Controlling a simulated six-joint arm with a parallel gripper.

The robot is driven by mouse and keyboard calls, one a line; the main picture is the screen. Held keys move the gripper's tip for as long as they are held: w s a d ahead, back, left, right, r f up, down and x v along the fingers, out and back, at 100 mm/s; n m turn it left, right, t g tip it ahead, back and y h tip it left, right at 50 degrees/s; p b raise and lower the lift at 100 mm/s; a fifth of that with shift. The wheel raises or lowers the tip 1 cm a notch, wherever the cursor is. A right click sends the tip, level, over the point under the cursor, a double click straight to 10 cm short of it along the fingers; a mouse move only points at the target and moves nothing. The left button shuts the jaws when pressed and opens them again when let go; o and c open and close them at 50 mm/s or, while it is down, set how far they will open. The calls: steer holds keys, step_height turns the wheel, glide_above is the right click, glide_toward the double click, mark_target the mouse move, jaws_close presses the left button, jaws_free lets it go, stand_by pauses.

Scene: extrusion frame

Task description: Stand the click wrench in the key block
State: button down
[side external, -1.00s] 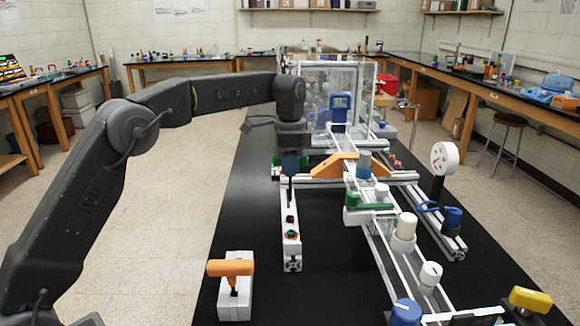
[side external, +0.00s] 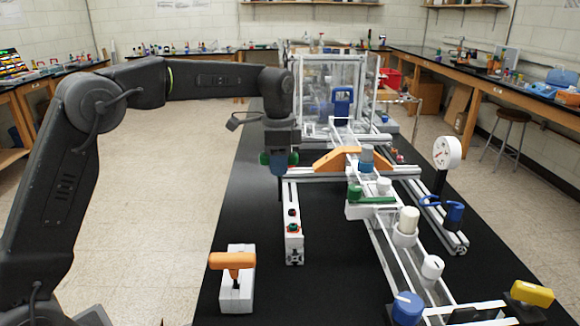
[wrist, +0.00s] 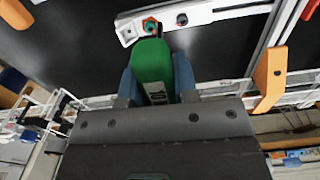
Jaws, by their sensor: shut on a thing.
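The click wrench, with a green T-shaped handle (side external: 265,158) and a thin dark shaft, is held in my gripper (side external: 279,168). Its blue fingers are shut on the handle, which sticks out on both sides. In the wrist view the green handle (wrist: 151,62) sits between the blue fingers (wrist: 154,85). The shaft points down beside the long white bar; whether its tip touches anything I cannot tell. A small white block (side external: 237,294), which looks like the key block, stands at the front left. An orange T-handled key (side external: 232,260) stands upright in it.
The long white bar (side external: 293,246) carries a green-ringed fitting (wrist: 151,26) and a dark one (wrist: 182,19). An orange bracket (side external: 337,158), a green clamp (side external: 376,200) and a round gauge (side external: 447,152) stand on the frame to the right. Black table between bar and block is clear.

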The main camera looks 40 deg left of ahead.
steer(key=s+f, duration=0.2)
steer(key=s, duration=1.1)
steer(key=shift+s+d, duration=0.2)
steer(key=shift+d, duration=0.15)
steer(key=shift+f, duration=0.1)
steer(key=shift+f, duration=2.2)
steer(key=shift+f, duration=0.15)
steer(key=shift+f, duration=0.35)
steer(key=shift+f, duration=0.35)
steer(key=shift+f, duration=0.75)
steer(key=shift+f, duration=0.6)
